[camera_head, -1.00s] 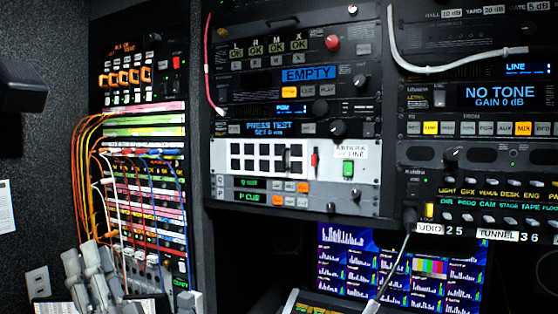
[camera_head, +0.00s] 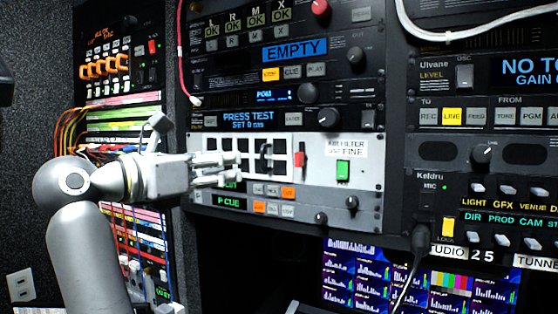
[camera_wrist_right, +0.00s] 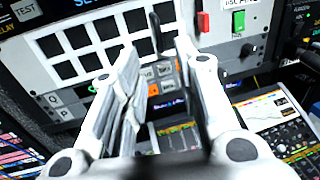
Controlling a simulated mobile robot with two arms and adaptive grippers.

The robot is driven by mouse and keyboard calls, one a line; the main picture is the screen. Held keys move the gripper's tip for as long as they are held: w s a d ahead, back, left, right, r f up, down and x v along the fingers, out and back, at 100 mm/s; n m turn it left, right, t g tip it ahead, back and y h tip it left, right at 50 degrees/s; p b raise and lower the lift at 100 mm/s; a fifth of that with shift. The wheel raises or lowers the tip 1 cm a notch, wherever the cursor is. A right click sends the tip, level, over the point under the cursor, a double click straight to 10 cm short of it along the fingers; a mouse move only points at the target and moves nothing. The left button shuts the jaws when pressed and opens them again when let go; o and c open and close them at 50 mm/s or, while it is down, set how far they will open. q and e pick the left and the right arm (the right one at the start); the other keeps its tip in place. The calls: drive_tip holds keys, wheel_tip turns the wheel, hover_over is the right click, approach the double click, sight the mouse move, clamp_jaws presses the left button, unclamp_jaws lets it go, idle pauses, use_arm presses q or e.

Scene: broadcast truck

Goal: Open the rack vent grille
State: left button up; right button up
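The vent grille (camera_head: 286,176) is a white rack panel with rows of black square openings. A dark upright handle (camera_head: 265,157) stands at its right part; it also shows in the right wrist view (camera_wrist_right: 155,33). The panel looks closed. My right gripper (camera_head: 232,164) reaches in from the left, its fingers in front of the left openings. In the right wrist view my right gripper (camera_wrist_right: 157,52) is open and empty, its fingertips to either side of the handle but nearer the camera. Whether they touch the panel I cannot tell. My left gripper is not in view.
A red tab (camera_head: 299,158) and a green switch (camera_head: 343,171) sit right of the openings. Knobs (camera_head: 351,202) and buttons lie below. A monitor (camera_head: 350,275) glows underneath. Cables (camera_head: 70,130) hang at the left patch rack. A microphone cable (camera_head: 412,262) hangs at the right.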

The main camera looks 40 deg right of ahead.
sight(255, 159)
drive_tip(key=d+p, duration=0.1)
drive_tip(key=d, duration=0.1)
drive_tip(key=d+p, duration=0.2)
drive_tip(key=d, duration=0.1)
drive_tip(key=d+p, duration=0.2)
drive_tip(key=d, duration=0.1)
drive_tip(key=shift+w+d+r, duration=0.2)
drive_tip(key=shift+w+d, duration=0.05)
drive_tip(key=shift+w, duration=0.15)
drive_tip(key=shift+d, duration=0.1)
drive_tip(key=c, duration=0.5)
clamp_jaws()
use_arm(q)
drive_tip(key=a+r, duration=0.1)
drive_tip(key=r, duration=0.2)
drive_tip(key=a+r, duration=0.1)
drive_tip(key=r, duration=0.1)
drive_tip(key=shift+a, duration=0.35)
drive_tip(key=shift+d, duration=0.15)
